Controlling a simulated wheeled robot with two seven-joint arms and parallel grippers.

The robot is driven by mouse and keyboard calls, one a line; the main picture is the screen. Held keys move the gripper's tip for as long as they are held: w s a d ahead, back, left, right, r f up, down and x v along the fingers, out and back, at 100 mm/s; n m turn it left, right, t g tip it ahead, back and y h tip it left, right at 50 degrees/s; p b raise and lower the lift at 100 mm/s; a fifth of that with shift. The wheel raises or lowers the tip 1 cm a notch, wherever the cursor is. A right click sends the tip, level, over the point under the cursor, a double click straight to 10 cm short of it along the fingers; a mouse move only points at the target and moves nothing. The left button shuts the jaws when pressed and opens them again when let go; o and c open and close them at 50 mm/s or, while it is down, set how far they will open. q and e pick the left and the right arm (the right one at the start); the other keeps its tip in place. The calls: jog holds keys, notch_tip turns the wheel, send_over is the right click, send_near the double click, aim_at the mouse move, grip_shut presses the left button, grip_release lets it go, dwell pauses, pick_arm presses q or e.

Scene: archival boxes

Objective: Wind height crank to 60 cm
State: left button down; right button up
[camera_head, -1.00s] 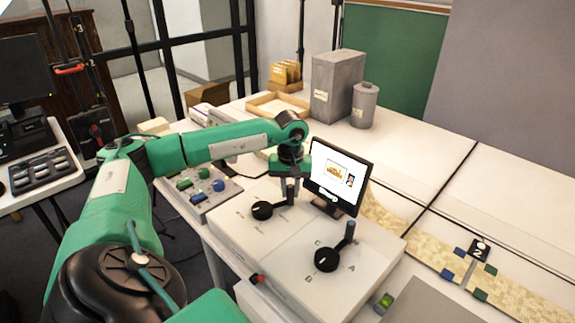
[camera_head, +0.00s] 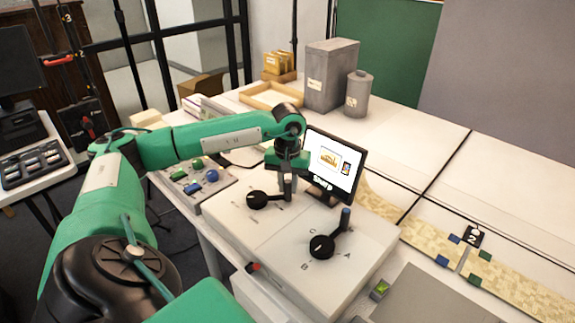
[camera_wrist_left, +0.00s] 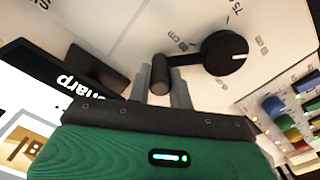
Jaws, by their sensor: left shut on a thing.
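The height crank is a black round hub with an arm (camera_head: 257,199), on the left part of the white console. Its upright dark handle shows in the left wrist view (camera_wrist_left: 161,74), with the black hub (camera_wrist_left: 225,53) to its right. Printed cm marks surround the hub; some are upside down or too small to read surely. My left gripper (camera_head: 289,180) reaches down over the crank's handle and is shut on it. In the left wrist view its grey fingers (camera_wrist_left: 162,84) sit on both sides of the handle. My right gripper is not in view.
A second black crank (camera_head: 321,247) with a blue-tipped handle stands in front on the console (camera_head: 300,280). A monitor (camera_head: 333,165) stands close behind my left gripper. A panel with coloured buttons (camera_head: 197,180) lies left of the console. Grey boxes (camera_head: 331,75) stand farther back.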

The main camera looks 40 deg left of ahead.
pick_arm(q)
jog(key=shift+d, duration=0.1)
jog(key=c, duration=1.3)
grip_release()
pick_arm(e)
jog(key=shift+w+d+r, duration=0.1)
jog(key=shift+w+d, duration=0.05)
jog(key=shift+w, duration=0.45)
pick_arm(q)
notch_tip(320, 180, up, 14)
jog(key=shift+f, duration=0.1)
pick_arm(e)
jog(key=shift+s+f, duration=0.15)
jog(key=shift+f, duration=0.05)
